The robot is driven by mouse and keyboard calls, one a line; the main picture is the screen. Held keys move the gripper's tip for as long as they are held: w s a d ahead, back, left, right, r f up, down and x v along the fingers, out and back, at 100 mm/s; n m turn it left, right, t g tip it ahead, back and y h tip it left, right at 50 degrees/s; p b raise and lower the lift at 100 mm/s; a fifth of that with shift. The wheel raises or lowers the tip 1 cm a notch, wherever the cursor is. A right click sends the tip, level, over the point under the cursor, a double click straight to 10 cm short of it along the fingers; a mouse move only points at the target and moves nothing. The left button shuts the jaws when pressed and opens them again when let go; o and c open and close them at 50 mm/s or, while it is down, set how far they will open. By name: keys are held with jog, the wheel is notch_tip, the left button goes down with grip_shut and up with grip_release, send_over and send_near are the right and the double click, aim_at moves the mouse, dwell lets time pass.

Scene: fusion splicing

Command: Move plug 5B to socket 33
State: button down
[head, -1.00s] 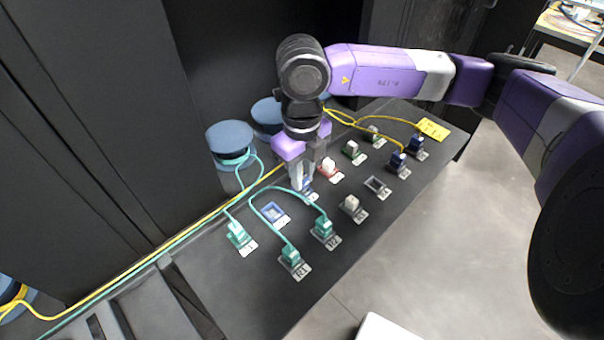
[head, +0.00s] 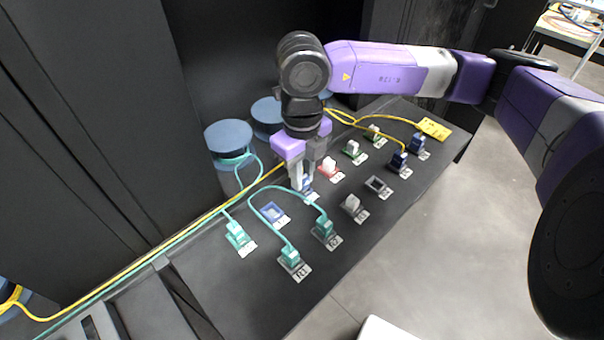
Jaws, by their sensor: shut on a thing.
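My gripper (head: 302,181) points down over the middle of the black bench. It is shut on a small plug that its fingers mostly hide, so its label cannot be read. A blue socket (head: 308,191) shows right at the fingertips; I cannot tell whether the held plug is seated in it. An empty blue socket (head: 273,213) lies to the lower left, and an empty grey socket (head: 378,185) to the right. The labels 5B and 33 are not legible.
Teal plugs (head: 291,257) with looping cables stand at the front, one cable arching close by my gripper. A red socket with a white plug (head: 329,164) is just right of it. Dark blue plugs (head: 398,160) stand farther right. Blue round spools (head: 229,137) stand behind.

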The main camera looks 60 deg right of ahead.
jog(key=shift+f+b, duration=0.4)
jog(key=shift+b, duration=0.05)
jog(key=c, duration=1.3)
grip_release()
jog(key=shift+r, duration=3.95)
